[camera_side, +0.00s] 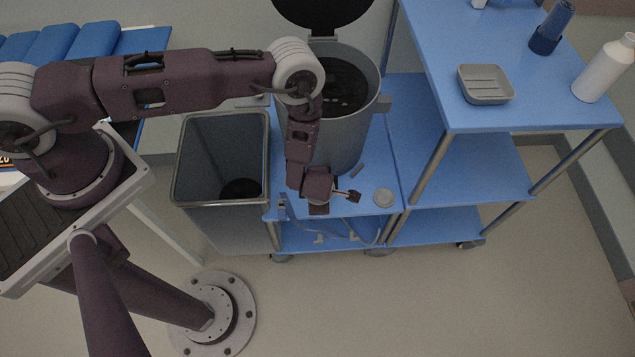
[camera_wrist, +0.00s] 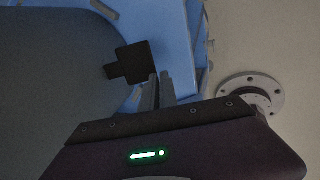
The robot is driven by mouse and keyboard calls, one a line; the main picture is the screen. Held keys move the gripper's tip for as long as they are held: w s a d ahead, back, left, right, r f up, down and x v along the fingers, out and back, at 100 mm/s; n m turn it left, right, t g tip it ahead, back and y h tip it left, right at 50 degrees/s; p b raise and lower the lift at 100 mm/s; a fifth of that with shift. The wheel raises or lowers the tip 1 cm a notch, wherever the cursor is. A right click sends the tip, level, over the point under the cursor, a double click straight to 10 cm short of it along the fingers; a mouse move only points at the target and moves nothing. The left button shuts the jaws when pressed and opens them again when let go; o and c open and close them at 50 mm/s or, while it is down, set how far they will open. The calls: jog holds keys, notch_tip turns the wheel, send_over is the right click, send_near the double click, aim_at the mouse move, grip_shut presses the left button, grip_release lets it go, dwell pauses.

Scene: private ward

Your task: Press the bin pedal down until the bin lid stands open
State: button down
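The bin (camera_side: 350,140) is a grey cylinder on the blue lower shelf in the side view. Its black lid (camera_side: 323,12) stands raised at the back, and the dark inside shows. The black pedal (camera_side: 354,196) is low at the bin's front; it also shows in the wrist view (camera_wrist: 136,62). My gripper (camera_side: 338,194) is low in front of the bin, with its fingertips at the pedal. In the wrist view its two fingers (camera_wrist: 160,88) are close together and look shut, with nothing seen between them. I cannot tell for sure whether they touch the pedal.
A grey open wastebasket (camera_side: 222,215) stands left of the bin. A small round disc (camera_side: 384,196) lies right of the pedal. The blue trolley top (camera_side: 500,110) on the right holds a soap dish (camera_side: 485,84), a white bottle (camera_side: 604,68) and a blue item (camera_side: 552,27).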

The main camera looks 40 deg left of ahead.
jog(key=shift+r, duration=0.75)
jog(key=s+d+v, duration=0.1)
jog(key=v, duration=1.2)
jog(key=w+d+r+m+t+h, duration=0.1)
jog(key=w+d+r+m+h, duration=0.15)
jog(key=r, duration=0.75)
jog(key=w+d+r+m+h, duration=0.2)
jog(key=w+r+m, duration=0.2)
jog(key=r, duration=0.5)
jog(key=s+a+r+m+h, duration=0.25)
jog(key=r+m, duration=0.45)
jog(key=r, duration=0.7)
jog(key=s+a+r+m+y, duration=0.1)
jog(key=s+a+r+m, duration=0.2)
jog(key=s+a+m, duration=0.1)
jog(key=s+a+r+m+y, duration=0.1)
jog(key=s+a+r+m, duration=0.2)
jog(key=s+a, duration=0.4)
jog(key=s+a+r+m+t+y, duration=0.1)
jog(key=s+a+r+m, duration=0.2)
jog(key=s+a+m, duration=0.3)
jog(key=s, duration=0.2)
jog(key=shift+s+a+r+y, duration=0.15)
jog(key=shift+s+r+y, duration=0.05)
jog(key=shift+s+y, duration=0.2)
